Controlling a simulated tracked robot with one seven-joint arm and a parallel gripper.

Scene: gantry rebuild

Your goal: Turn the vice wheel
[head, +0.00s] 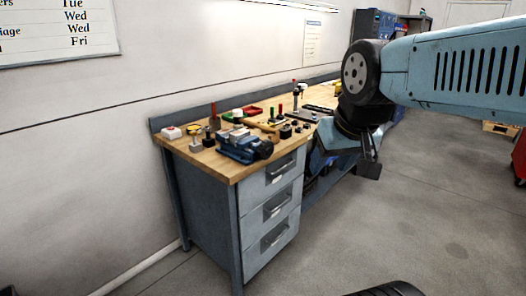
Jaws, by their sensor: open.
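A blue vice (238,147) sits on the wooden workbench at its near front edge. A dark round part at its right end, which looks like the vice wheel (266,150), faces the front of the bench. My gripper (369,167) hangs at the end of my light blue arm, to the right of the vice and clear of it. Its dark fingers point down and are seen small and partly from the side. It is open, and I see nothing held in it.
The workbench top (185,147) is crowded behind the vice with several small tools, a hammer (262,127), a green-and-red tray (241,114) and a white box with a red button (172,132). Drawers (276,208) face the open floor (400,230). A red cabinet (520,158) stands at far right.

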